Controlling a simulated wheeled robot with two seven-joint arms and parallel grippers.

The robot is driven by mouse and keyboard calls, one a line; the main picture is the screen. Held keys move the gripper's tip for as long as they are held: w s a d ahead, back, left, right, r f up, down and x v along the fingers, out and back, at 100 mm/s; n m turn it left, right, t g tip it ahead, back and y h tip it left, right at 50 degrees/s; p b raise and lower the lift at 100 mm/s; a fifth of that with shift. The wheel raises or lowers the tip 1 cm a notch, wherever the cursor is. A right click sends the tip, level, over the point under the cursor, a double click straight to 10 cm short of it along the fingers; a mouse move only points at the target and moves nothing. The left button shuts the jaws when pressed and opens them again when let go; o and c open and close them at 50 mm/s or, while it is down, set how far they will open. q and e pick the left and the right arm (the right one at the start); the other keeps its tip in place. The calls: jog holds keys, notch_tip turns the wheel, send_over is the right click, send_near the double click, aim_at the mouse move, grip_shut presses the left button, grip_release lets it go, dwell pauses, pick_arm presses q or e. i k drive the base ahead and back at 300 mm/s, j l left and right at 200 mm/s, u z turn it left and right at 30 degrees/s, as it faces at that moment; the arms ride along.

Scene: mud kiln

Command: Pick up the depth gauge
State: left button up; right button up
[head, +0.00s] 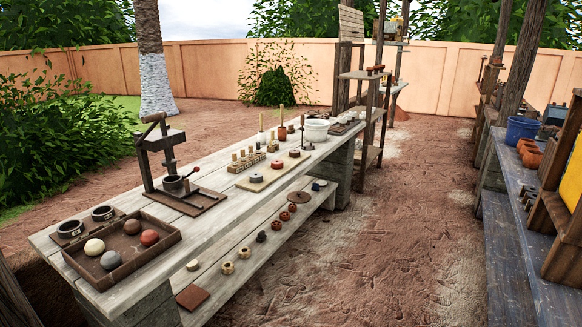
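I cannot pick out the depth gauge for certain; the tools on the long wooden workbench (215,215) are small in the head view. Toward its far end, several thin upright pieces stand near a white bowl (317,131). A small rack of pegs (246,161) and a board with a reddish disc (257,178) sit mid-bench. A dark hand press (163,150) with a red-knobbed lever stands nearer. Neither of my grippers shows in this view.
A wooden tray (122,248) with several balls lies on the bench's near end. A lower shelf holds small rings and pots. A dirt aisle (380,240) runs clear to the right. Beyond it stands a blue-grey bench (525,235) with a blue bucket (521,131).

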aim_at(272, 143)
jog(key=i+l+z, duration=0.15)
jog(key=i+z, duration=0.15)
jog(key=i, duration=0.4)
jog(key=i+z, duration=0.25)
jog(key=i, duration=0.45)
jog(key=i+j+z, duration=0.3)
jog(key=i, duration=0.35)
jog(key=i+u, duration=0.3)
jog(key=i+l+u, duration=0.6)
jog(key=i, duration=0.15)
jog(key=j, duration=0.1)
